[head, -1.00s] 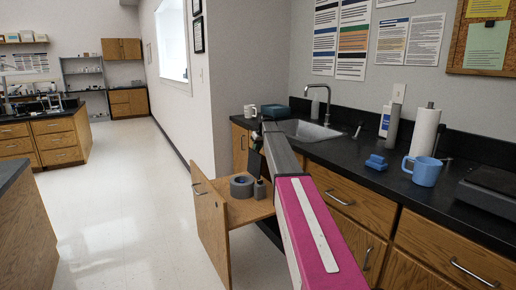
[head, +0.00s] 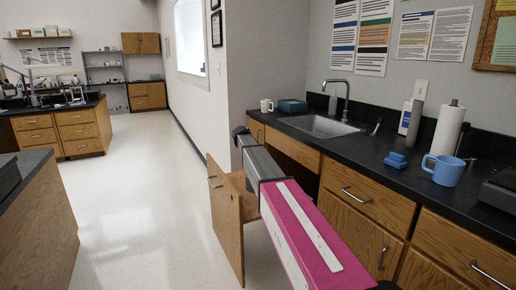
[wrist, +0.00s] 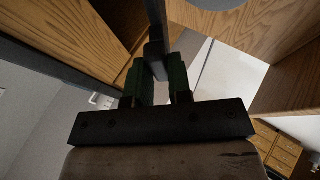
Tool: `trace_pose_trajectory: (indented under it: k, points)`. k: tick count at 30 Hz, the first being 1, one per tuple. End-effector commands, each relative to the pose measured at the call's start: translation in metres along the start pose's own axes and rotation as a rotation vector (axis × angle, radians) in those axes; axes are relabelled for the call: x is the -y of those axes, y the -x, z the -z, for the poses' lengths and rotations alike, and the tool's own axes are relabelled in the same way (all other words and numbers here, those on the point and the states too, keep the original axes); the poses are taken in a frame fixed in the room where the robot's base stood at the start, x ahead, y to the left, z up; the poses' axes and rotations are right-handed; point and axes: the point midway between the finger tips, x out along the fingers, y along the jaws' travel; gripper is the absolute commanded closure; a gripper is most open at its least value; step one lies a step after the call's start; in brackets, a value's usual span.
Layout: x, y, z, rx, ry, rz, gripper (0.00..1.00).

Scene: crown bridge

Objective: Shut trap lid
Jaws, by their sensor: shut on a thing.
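My gripper (wrist: 157,85) is shut on a thin dark upright bar (wrist: 155,25) in the wrist view. I cannot tell whether this bar belongs to the trap lid. Part of a round grey thing (wrist: 214,3) shows at the top edge, against wood. In the head view my arm hides the gripper and most of the wooden shelf (head: 251,207) in the open cabinet. No trap lid can be made out with certainty.
The wooden cabinet door (head: 226,226) stands open left of my arm. The black counter (head: 375,165) with the sink (head: 318,126), a blue mug (head: 443,170) and a paper towel roll (head: 448,130) lies to the right. The pale floor (head: 135,190) at left is clear.

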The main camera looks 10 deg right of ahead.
Motion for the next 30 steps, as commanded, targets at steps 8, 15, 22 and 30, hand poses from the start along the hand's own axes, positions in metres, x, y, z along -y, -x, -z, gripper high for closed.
trace_pose_trajectory:
  k: [8, 15, 22, 30]
  points:
    - [0.029, -0.001, -0.001, 0.0, 0.014, -0.033, 1.0]
    - [0.048, -0.005, -0.003, 0.002, 0.013, -0.031, 1.0]
    - [0.057, -0.007, -0.003, 0.002, 0.011, -0.03, 1.0]
    - [0.059, -0.008, -0.004, 0.002, 0.01, -0.03, 1.0]
